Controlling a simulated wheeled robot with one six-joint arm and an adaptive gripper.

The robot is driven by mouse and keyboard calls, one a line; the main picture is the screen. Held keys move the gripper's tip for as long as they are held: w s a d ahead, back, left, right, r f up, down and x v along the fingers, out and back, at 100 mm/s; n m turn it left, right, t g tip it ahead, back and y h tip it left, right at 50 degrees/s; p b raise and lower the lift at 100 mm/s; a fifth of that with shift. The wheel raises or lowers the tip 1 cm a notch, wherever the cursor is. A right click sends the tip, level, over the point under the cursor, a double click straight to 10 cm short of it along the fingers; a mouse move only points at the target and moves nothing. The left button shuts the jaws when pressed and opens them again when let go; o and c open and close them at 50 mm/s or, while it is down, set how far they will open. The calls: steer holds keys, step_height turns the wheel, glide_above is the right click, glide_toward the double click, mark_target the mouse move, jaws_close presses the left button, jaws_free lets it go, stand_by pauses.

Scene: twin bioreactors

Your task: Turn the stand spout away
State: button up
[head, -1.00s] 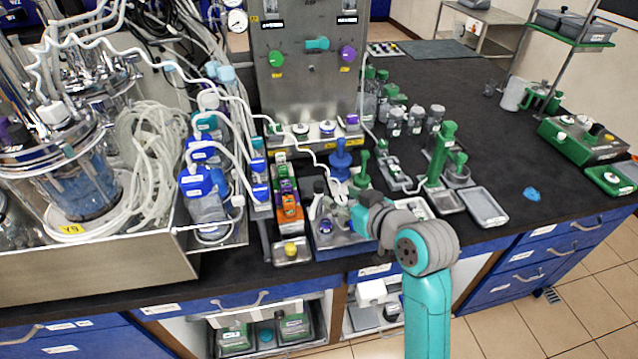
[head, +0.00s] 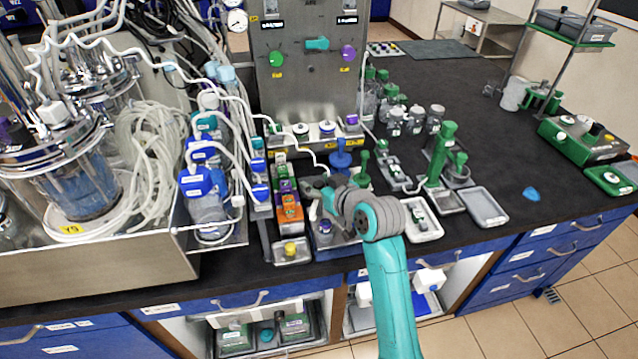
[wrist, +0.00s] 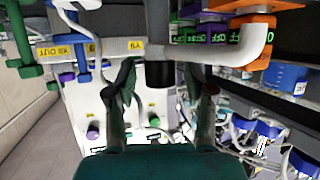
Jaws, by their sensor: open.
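In the wrist view, a pale grey pipe, which looks like the stand spout (wrist: 228,53), runs sideways across the upper middle. It bends at a white elbow on the right toward an orange collar. My gripper (wrist: 167,88) is open, with one dark finger on each side of a short dark cylinder (wrist: 160,73) just below the pipe. I cannot tell whether either finger touches the pipe. In the head view my gripper (head: 313,190) is low over the bench, beside the orange block (head: 290,212). My wrist hides most of the stand there, and the spout cannot be made out.
A blue-handled fitting (head: 341,158) stands just behind my wrist. Green-topped fittings (head: 361,165) and a small white tray (head: 423,222) lie to the right. A steel tray with a yellow knob (head: 291,249) is at the front edge. Blue-capped bottles (head: 204,182) stand left.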

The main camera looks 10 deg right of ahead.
jaws_close()
steer(key=shift+a+m+t+h, duration=0.1)
steer(key=shift+m+t+h, duration=0.2)
steer(key=shift+m+h, duration=0.1)
steer(key=m+h, duration=0.2)
steer(key=h, duration=0.1)
steer(key=shift+m, duration=0.3)
steer(key=shift+m+h, duration=1.5)
steer(key=shift+h, duration=0.6)
